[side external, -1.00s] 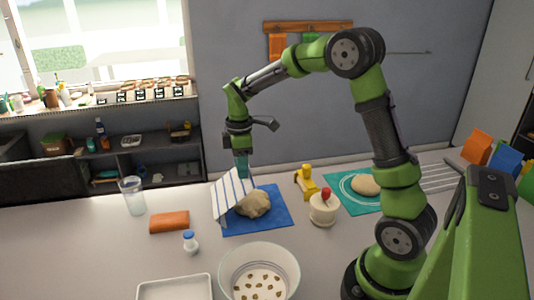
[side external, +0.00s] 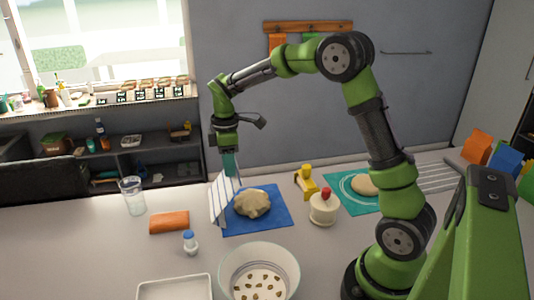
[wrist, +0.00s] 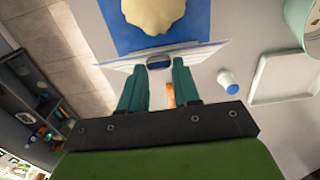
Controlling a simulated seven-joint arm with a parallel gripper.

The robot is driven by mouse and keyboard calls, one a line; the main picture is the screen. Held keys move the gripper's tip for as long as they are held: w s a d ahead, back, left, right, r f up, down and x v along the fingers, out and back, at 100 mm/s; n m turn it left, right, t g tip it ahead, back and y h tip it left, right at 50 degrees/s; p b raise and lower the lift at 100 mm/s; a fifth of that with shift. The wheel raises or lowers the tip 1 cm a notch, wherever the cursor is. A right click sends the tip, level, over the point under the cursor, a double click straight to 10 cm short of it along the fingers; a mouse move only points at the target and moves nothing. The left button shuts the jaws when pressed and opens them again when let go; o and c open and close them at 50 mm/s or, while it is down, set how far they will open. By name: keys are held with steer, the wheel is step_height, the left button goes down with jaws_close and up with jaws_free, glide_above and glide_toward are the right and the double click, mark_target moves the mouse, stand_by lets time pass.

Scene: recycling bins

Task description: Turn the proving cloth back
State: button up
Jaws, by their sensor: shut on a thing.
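The proving cloth (side external: 221,203) is white with dark stripes and stands steeply at the left edge of a blue mat (side external: 275,211). A lump of pale dough (side external: 252,203) sits uncovered on the mat, just right of the cloth. My gripper (side external: 230,172) is shut on the cloth's upper edge and holds it up, left of the dough. In the wrist view the gripper's teal fingers (wrist: 160,66) pinch the cloth (wrist: 192,54), with the dough (wrist: 153,12) beyond it. Part of the cloth is hidden behind the fingers in the wrist view.
An orange folded cloth (side external: 169,222), a glass (side external: 133,197) and a small blue-capped bottle (side external: 190,243) stand left of the mat. A large bowl (side external: 286,262) and white tray (side external: 174,289) are in front. A red-knobbed pot (side external: 323,209) and yellow item (side external: 306,183) are right.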

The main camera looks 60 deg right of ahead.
steer(key=shift+a, duration=0.1)
steer(key=shift+w+a+r, duration=0.15)
steer(key=shift+w+a, duration=1)
steer(key=shift+w, duration=0.05)
steer(key=shift+w+a+f, duration=0.15)
steer(key=shift+w+a, duration=0.45)
steer(key=shift+w+a+f, duration=0.15)
steer(key=shift+w+a, duration=0.45)
steer(key=o, duration=0.7)
steer(key=shift+c, duration=1.1)
